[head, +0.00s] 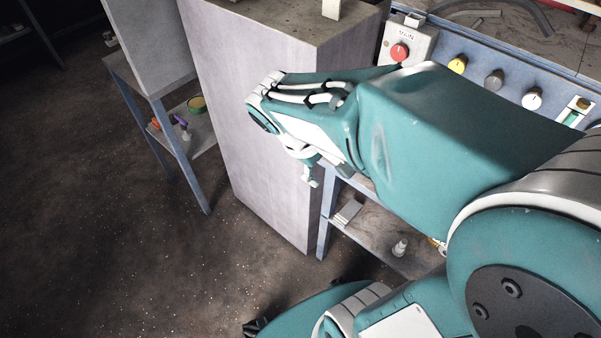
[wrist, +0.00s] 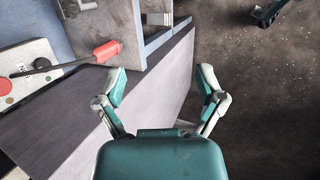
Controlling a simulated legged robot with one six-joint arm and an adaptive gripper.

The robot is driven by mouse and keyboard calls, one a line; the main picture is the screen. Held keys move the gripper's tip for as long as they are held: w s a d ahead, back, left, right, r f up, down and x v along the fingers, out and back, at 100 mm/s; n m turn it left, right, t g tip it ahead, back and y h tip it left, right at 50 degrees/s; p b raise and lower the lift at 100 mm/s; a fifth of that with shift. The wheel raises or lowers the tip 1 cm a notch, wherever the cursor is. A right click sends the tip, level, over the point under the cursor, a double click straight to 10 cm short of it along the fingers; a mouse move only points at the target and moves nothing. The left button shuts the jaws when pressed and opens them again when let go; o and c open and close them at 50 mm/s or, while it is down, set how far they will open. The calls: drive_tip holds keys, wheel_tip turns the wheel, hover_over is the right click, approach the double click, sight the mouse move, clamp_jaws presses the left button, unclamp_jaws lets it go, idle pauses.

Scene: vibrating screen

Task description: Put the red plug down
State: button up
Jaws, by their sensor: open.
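A red piece (wrist: 108,50) with a dark rod or cable running left from it shows in the wrist view, and it looks like the red plug. It lies at upper left, outside my jaws and apart from them; I cannot tell exactly what it rests on. I cannot make it out in the head view. My gripper (wrist: 162,80) is open and empty, its two fingers spread beside the grey cabinet's side. In the head view my own arm hides most of it.
The tall grey cabinet (head: 265,120) stands beside the blue control panel, where a MAIN box carries a red button (head: 400,52) and several knobs sit. A low shelf (head: 375,225) holds a small bottle (head: 400,248). The dark floor (head: 120,230) at left is mostly clear.

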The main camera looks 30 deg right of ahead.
drive_tip(key=s+a+r+m+t+y, duration=0.4)
drive_tip(key=a+r+t+y, duration=0.1)
drive_tip(key=a+r+t, duration=0.1)
drive_tip(key=shift+s+a+r, duration=0.2)
drive_tip(key=shift+s+a, duration=0.15)
drive_tip(key=shift+a, duration=0.35)
